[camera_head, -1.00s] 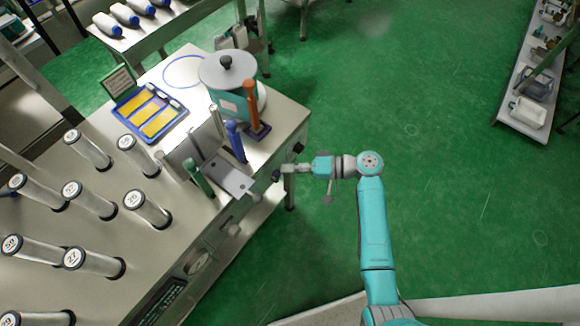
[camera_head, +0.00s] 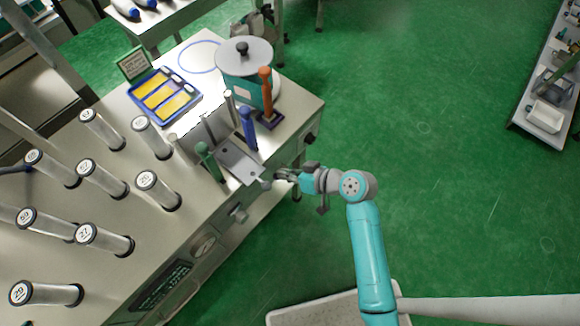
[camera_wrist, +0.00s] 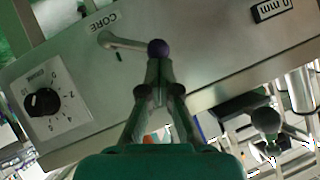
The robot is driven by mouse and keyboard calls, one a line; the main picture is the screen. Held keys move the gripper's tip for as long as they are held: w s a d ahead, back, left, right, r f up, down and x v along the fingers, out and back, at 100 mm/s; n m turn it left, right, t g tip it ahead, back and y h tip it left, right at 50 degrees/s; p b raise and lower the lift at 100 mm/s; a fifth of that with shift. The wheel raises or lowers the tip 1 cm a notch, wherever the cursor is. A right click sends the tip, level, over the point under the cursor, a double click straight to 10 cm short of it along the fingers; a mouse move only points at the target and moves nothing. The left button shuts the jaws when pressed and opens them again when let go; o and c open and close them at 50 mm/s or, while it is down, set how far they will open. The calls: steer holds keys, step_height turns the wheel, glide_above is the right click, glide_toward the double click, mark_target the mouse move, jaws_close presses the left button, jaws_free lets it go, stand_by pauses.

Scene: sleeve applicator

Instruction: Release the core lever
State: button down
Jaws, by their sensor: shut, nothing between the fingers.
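The core lever (camera_wrist: 128,43) shows in the wrist view as a grey bent rod with a purple ball at its end, on the metal front panel below the printed word CORE. My gripper (camera_wrist: 159,66) is shut and empty, with its fingertips just below the purple ball. I cannot tell whether they touch it; the tips overlap its lower edge in the picture. In the head view, my gripper (camera_head: 280,176) is at the front edge of the machine, just right of the metal plate. I cannot clearly make out the lever there.
A dial (camera_wrist: 41,102) sits left of the lever. On the machine top stand green (camera_head: 208,161), blue (camera_head: 248,128) and orange (camera_head: 266,92) handles, a lidded pot (camera_head: 245,60), a blue tray (camera_head: 196,100) and several clear tubes. The green floor (camera_head: 440,160) to the right is clear.

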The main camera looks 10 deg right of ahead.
steer(key=s+a+f+n+t+h, duration=0.1)
steer(key=a+f+n+h, duration=0.1)
steer(key=n+h, duration=0.1)
steer(key=shift+s+a+f+t, duration=0.15)
steer(key=shift+s+f+t, duration=0.15)
steer(key=shift+s+t, duration=0.1)
steer(key=shift+a+f, duration=0.15)
steer(key=shift+f, duration=0.25)
stand_by(0.3)
steer(key=shift+s, duration=0.1)
steer(key=v, duration=1.2)
steer(key=shift+f, duration=0.15)
